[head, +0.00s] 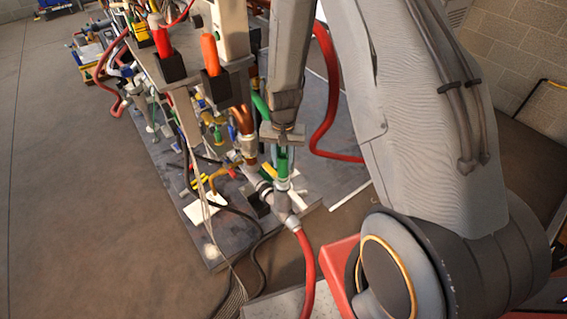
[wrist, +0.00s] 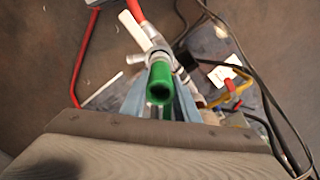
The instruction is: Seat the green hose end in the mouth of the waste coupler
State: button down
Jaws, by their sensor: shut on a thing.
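The green hose end (head: 283,163) is held upright in my gripper (head: 282,150). In the wrist view the green hose end (wrist: 160,80) shows its dark open bore toward the camera, between the two pale blue-grey fingers of my gripper (wrist: 160,104). The waste coupler (head: 283,202) is a grey branched fitting directly below the hose end. In the wrist view the coupler (wrist: 156,47) shows just beyond the green piece. The lower tip of the hose end is at or very close to the coupler's mouth; I cannot tell whether it is inside.
A red hose (head: 306,262) runs down from the coupler. A copper-coloured fitting (head: 243,122) stands close left of my gripper. Tools with red and orange handles (head: 210,55) hang on the rack at upper left. Black cables (head: 262,245) lie on the dark base. The floor at left is clear.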

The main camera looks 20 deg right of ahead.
jog(key=shift+s+f, duration=0.35)
jog(key=shift+f, duration=0.3)
jog(key=c, duration=1.4)
grip_release()
jog(key=shift+w, duration=0.1)
jog(key=shift+o, duration=0.2)
jog(key=shift+r, duration=0.1)
jog(key=shift+w+r, duration=0.15)
jog(key=shift+r, duration=0.3)
notch_tip(320, 180, up, 11)
jog(key=shift+r+b, duration=0.15)
jog(key=shift+b, duration=0.4)
jog(key=s+r+n, duration=0.2)
jog(key=s+r, duration=0.3)
jog(key=s, duration=0.3)
jog(key=s+r+n, duration=0.3)
jog(key=s+r, duration=0.2)
jog(key=s, duration=0.4)
jog(key=shift+s+a+r, duration=0.15)
jog(key=shift+s+r, duration=0.1)
jog(key=shift+r, duration=0.15)
